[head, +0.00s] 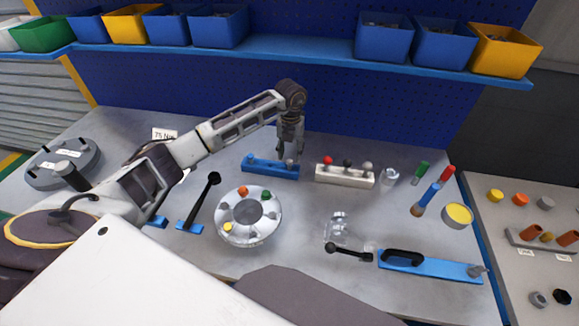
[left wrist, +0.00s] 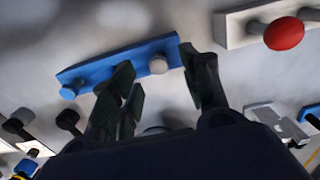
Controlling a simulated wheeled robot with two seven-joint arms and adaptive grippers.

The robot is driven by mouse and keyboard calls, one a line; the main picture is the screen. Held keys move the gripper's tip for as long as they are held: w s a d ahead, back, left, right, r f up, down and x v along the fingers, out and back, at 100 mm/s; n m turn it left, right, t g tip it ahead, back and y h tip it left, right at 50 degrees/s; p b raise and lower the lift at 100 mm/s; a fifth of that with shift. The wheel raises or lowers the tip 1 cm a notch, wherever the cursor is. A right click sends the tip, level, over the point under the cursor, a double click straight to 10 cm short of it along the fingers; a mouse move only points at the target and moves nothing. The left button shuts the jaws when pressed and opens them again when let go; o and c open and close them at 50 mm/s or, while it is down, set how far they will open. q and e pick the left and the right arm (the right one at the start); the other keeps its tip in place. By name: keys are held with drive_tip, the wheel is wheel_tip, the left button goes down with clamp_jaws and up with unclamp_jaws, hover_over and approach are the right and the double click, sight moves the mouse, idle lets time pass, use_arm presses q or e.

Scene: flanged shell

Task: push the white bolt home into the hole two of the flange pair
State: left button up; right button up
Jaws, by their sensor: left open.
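Hole numbers are not readable. A whitish bolt stands in the right end of the blue rack (head: 262,170); its head shows in the left wrist view (left wrist: 158,65). A blue bolt (left wrist: 68,92) stands at the other end. My left gripper (head: 290,154) is open, pointing down over the rack's right end. Its fingers (left wrist: 160,85) show either side of the whitish bolt, apart from it. My right gripper is not in view.
A white rack (head: 344,179) right of the blue one holds red, black and greyish bolts. A black-handled tool (head: 205,195) stands left of the flange. Clear glass-like parts (head: 338,228) and a blue bar with a black handle (head: 430,267) lie right. A shelf with bins runs behind.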

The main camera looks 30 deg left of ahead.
sight(289, 161)
use_arm(q)
drive_tip(key=shift+s+f, duration=0.1)
drive_tip(key=shift+f, duration=0.35)
wheel_tip(289, 161, down, 3)
drive_tip(key=shift+s+a+r+p, duration=0.1)
drive_tip(key=shift+r+p, duration=0.1)
drive_tip(key=shift+p, duration=0.3)
drive_tip(key=shift+f, duration=0.85)
drive_tip(key=shift+c, duration=0.7)
clamp_jaws()
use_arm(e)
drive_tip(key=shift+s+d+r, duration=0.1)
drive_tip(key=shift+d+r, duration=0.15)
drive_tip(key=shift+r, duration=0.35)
